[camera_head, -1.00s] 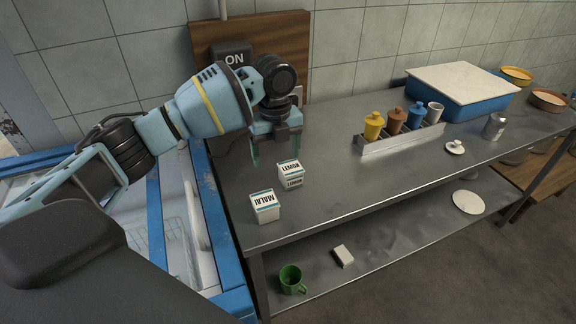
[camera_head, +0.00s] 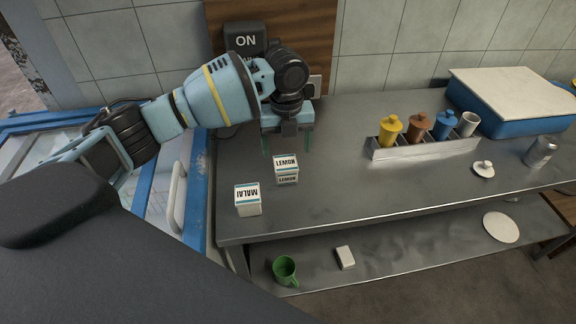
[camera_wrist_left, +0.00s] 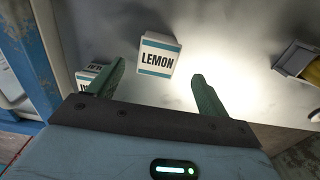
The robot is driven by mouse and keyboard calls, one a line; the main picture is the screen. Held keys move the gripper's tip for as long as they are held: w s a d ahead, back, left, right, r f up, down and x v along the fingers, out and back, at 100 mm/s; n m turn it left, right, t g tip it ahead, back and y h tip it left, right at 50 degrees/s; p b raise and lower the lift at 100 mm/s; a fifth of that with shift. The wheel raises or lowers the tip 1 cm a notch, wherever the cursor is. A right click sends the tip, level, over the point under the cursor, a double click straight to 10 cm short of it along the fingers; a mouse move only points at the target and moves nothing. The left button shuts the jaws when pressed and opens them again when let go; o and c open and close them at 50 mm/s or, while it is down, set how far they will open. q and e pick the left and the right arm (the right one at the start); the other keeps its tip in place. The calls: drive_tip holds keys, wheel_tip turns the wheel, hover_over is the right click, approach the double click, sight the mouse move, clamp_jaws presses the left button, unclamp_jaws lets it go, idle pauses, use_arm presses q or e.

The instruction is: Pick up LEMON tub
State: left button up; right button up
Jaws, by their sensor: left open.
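The LEMON tub (camera_head: 286,170) is a small white box with a teal band and dark lettering, standing on the steel counter behind the MALAI tub (camera_head: 248,199). In the left wrist view the LEMON tub (camera_wrist_left: 159,56) lies beyond and between the two green fingertips, with its label facing the camera. My left gripper (camera_head: 287,146) is open and empty, pointing down just behind the LEMON tub and apart from it. The MALAI tub (camera_wrist_left: 88,78) is partly hidden by a finger in the wrist view. My right gripper is not in view.
A metal rack (camera_head: 424,148) with yellow, brown and blue jars and a white cup stands to the right. A white lid (camera_head: 484,170) and metal canister (camera_head: 540,152) lie farther right. The counter right of the tubs is clear. A green mug (camera_head: 285,270) sits on the lower shelf.

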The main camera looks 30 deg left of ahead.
sight(286, 161)
use_arm(q)
drive_tip(key=shift+s+a+f, duration=0.1)
drive_tip(key=shift+s+f, duration=0.05)
drive_tip(key=shift+f, duration=0.45)
drive_tip(key=shift+w+a+f, duration=0.1)
drive_tip(key=shift+f, duration=1.6)
drive_tip(key=shift+w+f, duration=0.1)
drive_tip(key=shift+f, duration=1.55)
drive_tip(key=c, duration=1.1)
drive_tip(key=shift+r, duration=5.1)
